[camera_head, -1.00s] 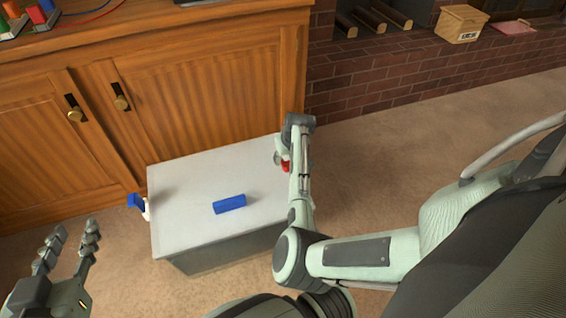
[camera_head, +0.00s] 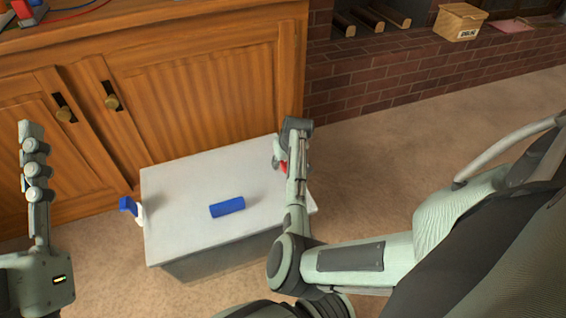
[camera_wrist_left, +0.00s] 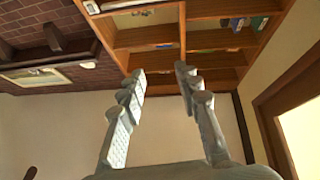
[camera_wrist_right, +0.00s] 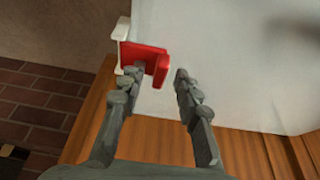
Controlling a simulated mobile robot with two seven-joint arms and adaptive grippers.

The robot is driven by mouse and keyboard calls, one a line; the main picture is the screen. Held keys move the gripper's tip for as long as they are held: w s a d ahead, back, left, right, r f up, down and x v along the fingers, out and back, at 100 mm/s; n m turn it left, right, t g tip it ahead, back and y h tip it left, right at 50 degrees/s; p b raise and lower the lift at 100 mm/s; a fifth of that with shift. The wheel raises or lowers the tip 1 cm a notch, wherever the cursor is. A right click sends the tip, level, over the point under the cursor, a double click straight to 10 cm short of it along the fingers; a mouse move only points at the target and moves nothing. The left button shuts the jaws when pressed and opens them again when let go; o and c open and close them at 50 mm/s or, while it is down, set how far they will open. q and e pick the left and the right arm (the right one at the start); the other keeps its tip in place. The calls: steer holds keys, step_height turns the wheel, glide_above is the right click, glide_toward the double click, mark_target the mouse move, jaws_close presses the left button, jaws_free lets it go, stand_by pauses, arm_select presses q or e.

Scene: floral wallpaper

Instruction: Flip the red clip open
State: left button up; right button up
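The red clip (camera_head: 283,168) sits at the right side of a white-lidded box (camera_head: 180,185), partly hidden by my right arm. In the right wrist view the red clip (camera_wrist_right: 148,62) shows as a red flap next to a white bracket. My right gripper (camera_wrist_right: 157,73) is open; its left fingertip overlaps the clip in that view, and I cannot tell whether they touch. The right fingertip is apart from the clip, in front of the white surface. My left gripper (camera_wrist_left: 160,73) is open and empty, raised at the far left of the head view.
A blue clip (camera_head: 128,206) is on the box's left side, and a blue handle (camera_head: 227,207) is on the lid. A wooden cabinet (camera_head: 200,90) stands close behind the box. Carpet to the right is free beyond my arm.

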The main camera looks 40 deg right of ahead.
steer(key=shift+c, duration=0.4)
jaws_close()
